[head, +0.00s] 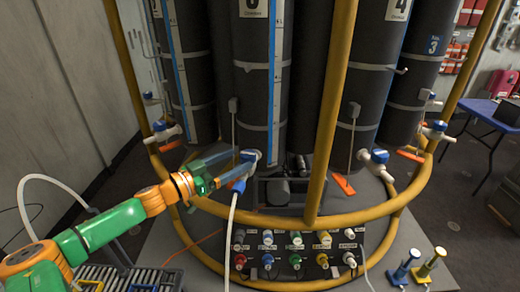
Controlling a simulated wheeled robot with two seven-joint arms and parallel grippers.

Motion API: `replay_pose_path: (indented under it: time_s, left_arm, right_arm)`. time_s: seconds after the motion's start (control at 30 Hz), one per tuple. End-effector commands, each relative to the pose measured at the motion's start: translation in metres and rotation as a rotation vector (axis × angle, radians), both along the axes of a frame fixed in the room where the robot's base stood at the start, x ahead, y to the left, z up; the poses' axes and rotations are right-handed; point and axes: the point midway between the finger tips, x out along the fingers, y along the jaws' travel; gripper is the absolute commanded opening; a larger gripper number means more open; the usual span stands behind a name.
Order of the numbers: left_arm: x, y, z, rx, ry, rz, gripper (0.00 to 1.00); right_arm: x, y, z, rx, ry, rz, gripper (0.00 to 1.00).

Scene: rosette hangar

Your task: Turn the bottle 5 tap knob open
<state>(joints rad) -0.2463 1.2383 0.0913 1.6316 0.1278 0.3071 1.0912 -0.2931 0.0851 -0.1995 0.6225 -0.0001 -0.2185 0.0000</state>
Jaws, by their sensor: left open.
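The middle dark bottle (252,60) carries a label cut off by the top edge; its digit looks like a 5. Its tap (250,156) is a white and blue fitting low in front of the bottle. A blue part (238,186) sits just below it, with a white hose (232,225) running down. My left gripper (238,163) reaches in from the left with its blue fingers open, its tips at the tap. I cannot tell whether they touch the knob, which the fingers partly hide. My right gripper is not in view.
Yellow rails, including an upright post (333,100), stand in front of the bottles. Another tap (374,157) is to the right, and one (162,130) to the left. A panel of coloured connectors (296,252) is below. A blue table (487,112) stands at right.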

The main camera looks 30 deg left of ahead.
Motion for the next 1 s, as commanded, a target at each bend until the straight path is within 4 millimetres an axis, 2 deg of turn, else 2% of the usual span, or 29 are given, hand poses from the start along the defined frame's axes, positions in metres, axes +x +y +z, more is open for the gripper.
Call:
replay_pose_path:
  time_s: [0.13,0.53,0.7,0.97,1.0]
  left_arm:
    - [0.015,-0.004,0.001,0.004,-0.007,0.001,0.84]
    - [0.052,-0.014,0.002,-0.001,-0.002,0.006,0.84]
    - [0.059,-0.018,0.001,0.002,-0.001,0.002,0.84]
    - [0.059,-0.018,-0.001,0.003,0.001,0.002,0.84]
    - [0.059,-0.018,-0.001,0.003,0.001,0.002,0.73]
  right_arm:
    - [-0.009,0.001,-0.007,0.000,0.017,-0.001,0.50]
    - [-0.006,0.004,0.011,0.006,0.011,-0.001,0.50]
    - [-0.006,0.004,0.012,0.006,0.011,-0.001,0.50]
    - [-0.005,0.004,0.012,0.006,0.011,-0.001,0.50]
    - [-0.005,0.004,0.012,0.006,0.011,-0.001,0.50]
